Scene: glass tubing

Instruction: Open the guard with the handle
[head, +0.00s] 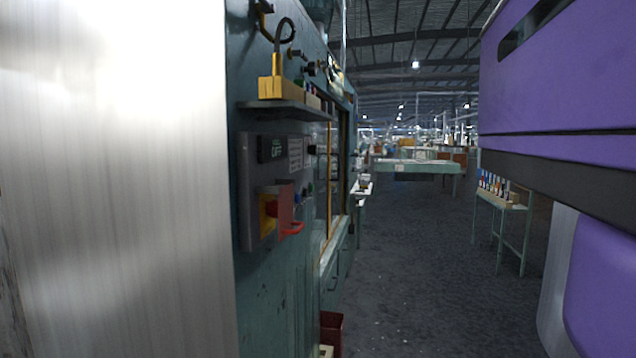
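A teal machine (280,210) stands at the left and is seen at a steep slant. Its front has a framed opening with yellow upright edging (329,185), which looks like the guard. The slant is too steep to tell whether it is open or shut. I cannot make out the guard's handle for certain. A grey control panel (248,190) on the machine's near side carries a red lever (292,229) over a yellow plate (268,213). My gripper is not in view.
A shelf (285,110) with a yellow block (279,88) juts out above the panel. A brushed-metal surface fills the far left. A dark red bin (331,332) stands low beside the machine. A side table (503,200) with small items stands at right. Grey floor (415,270) between is clear.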

